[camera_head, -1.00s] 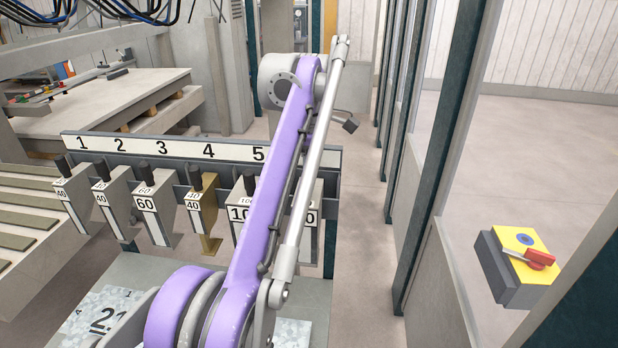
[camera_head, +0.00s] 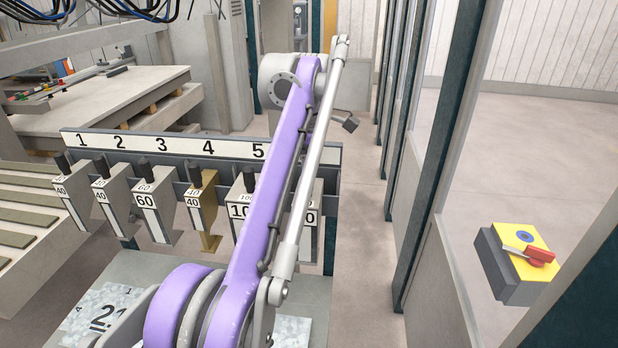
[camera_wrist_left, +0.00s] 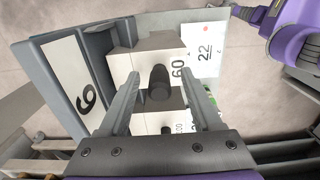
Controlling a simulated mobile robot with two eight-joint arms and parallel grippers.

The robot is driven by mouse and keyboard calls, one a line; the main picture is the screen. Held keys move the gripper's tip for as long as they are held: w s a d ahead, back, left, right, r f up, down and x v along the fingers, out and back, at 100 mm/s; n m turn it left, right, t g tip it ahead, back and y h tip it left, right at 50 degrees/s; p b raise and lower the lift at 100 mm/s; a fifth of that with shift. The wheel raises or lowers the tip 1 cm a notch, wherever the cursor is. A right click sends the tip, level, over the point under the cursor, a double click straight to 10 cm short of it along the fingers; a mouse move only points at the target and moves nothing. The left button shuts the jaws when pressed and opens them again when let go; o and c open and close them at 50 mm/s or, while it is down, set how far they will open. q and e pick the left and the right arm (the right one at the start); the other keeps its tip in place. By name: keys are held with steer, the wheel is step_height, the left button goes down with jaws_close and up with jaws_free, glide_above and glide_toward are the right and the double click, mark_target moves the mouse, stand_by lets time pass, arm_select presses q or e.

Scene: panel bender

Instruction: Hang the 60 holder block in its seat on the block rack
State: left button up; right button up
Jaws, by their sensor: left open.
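In the left wrist view a pale block marked 60 (camera_wrist_left: 135,62) with a dark knob (camera_wrist_left: 160,85) is beside the rack's label 6. My left gripper (camera_wrist_left: 160,78) is open, with one finger on each side of the knob. I cannot tell whether this block is fully seated. In the head view the block rack (camera_head: 200,147) carries a row of blocks. A block marked 60 (camera_head: 150,203) hangs under label 3. A block at the right end (camera_head: 311,218) is partly hidden by my purple arm. My left gripper is hidden there, and my right gripper does not show.
A gold block (camera_head: 203,205) hangs under label 4, and a block marked 100 (camera_head: 238,210) is beside the arm. Another block (camera_wrist_left: 150,122) adjoins the 60 block in the wrist view. A red-handled switch box (camera_head: 515,265) is at the right, beyond dark posts.

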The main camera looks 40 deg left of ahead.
arm_select(q)
step_height(320, 180, up, 7)
steer(key=shift+w+f+p, duration=0.1)
steer(key=shift+p, duration=0.95)
steer(key=shift+r, duration=0.35)
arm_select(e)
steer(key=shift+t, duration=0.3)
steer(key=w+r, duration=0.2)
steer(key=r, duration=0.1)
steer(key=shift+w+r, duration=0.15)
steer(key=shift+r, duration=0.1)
arm_select(q)
steer(key=shift+s, duration=0.2)
steer(key=shift+w, duration=0.1)
steer(key=shift+f, duration=0.1)
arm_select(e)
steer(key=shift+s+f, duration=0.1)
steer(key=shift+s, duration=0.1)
